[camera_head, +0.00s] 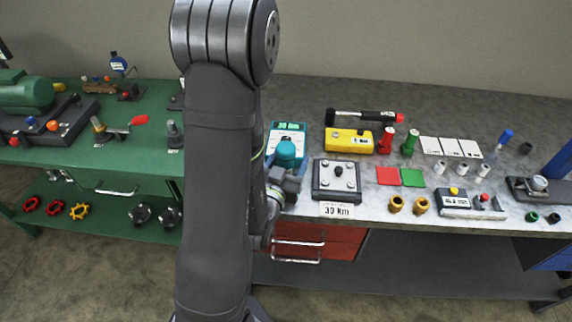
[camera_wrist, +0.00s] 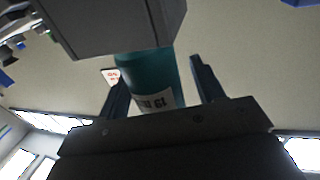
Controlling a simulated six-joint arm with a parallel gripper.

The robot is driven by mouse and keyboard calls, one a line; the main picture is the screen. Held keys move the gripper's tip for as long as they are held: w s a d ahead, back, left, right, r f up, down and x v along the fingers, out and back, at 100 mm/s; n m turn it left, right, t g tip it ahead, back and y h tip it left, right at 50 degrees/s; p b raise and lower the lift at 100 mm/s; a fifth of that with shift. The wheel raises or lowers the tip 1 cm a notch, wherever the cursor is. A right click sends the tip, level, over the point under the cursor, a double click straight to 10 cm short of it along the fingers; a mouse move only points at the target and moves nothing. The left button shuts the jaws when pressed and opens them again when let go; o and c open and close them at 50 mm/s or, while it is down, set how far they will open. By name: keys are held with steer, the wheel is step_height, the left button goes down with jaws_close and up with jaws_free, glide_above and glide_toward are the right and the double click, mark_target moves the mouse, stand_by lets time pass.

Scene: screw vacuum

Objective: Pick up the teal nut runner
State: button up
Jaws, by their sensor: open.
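The teal nut runner (camera_head: 286,151) stands at the left end of the grey bench, in front of a teal and white tray (camera_head: 288,129). My gripper (camera_head: 286,178) is at its near side, partly hidden by my arm. In the wrist view, the nut runner's teal cylindrical body (camera_wrist: 150,72) with a white label lies between the two dark fingers of my gripper (camera_wrist: 158,72). The fingers are open, with a visible gap on the right side. A grey block above the teal body hides its upper part; I cannot tell whether it belongs to the tool.
A dark plate with bolts (camera_head: 337,181) and a "30 Nm" card (camera_head: 337,210) sit close to the right. A yellow box (camera_head: 348,140) and a torque wrench (camera_head: 362,116) lie behind. A green bench (camera_head: 90,165) stands left. The bench's far right back is clear.

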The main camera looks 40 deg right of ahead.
mark_target(289, 141)
jaws_close()
steer(key=shift+r, duration=5.05)
